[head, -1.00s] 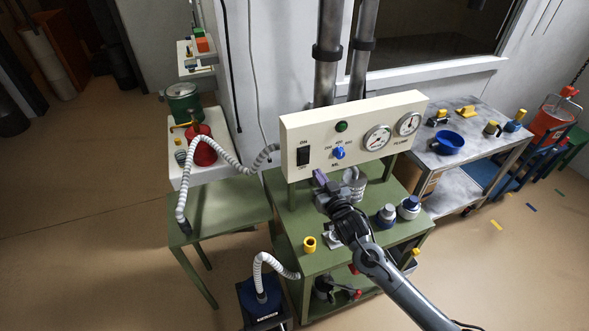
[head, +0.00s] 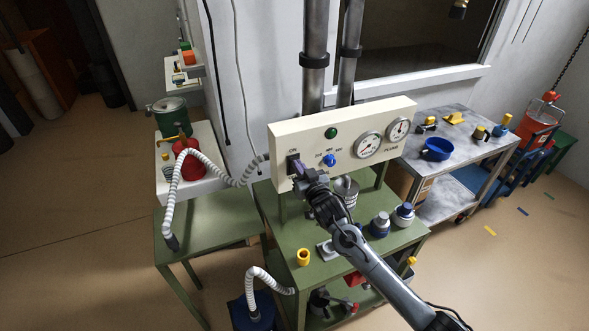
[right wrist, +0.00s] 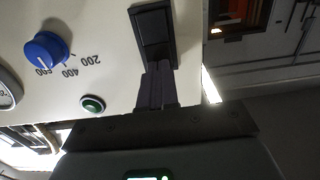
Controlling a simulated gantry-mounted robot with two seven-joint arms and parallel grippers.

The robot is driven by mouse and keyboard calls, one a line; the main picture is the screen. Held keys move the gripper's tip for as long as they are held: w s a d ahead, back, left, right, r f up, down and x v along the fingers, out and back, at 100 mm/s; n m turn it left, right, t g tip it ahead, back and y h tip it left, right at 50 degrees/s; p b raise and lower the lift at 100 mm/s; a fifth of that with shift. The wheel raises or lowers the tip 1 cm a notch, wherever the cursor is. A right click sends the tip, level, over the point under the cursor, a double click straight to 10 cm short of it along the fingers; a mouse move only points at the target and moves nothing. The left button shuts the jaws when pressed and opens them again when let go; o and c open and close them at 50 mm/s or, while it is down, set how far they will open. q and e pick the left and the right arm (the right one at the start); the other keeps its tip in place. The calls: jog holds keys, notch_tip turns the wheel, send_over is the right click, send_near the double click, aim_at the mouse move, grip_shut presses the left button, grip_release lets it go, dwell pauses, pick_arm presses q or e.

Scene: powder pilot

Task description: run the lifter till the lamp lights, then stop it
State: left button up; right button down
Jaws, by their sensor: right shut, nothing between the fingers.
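The cream control panel (head: 345,150) carries a black rocker switch (head: 291,164) under an ON label, a green lamp (head: 331,132), a blue knob (head: 328,160) and two gauges. The lamp looks dark green and unlit in the head view. My right gripper (head: 299,172) is shut and empty, its fingertips at the switch. In the right wrist view, upside down, the fingertips (right wrist: 157,85) are at the switch's (right wrist: 154,32) ON end; I cannot tell whether they press it. The lamp (right wrist: 92,103) and knob (right wrist: 45,50) show there too. My left gripper is not in view.
A ribbed white hose (head: 205,165) runs at left to the panel's side. A steel table (head: 464,142) with a blue bowl (head: 437,149) stands at right.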

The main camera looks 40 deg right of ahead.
jog(key=shift+w+f, duration=0.1)
dwell(0.4)
jog(key=shift+w, duration=0.3)
jog(key=p+v, duration=0.1)
jog(key=v, duration=1.3)
jog(key=shift+s+p, duration=0.3)
jog(key=shift+p, duration=0.1)
dwell(0.3)
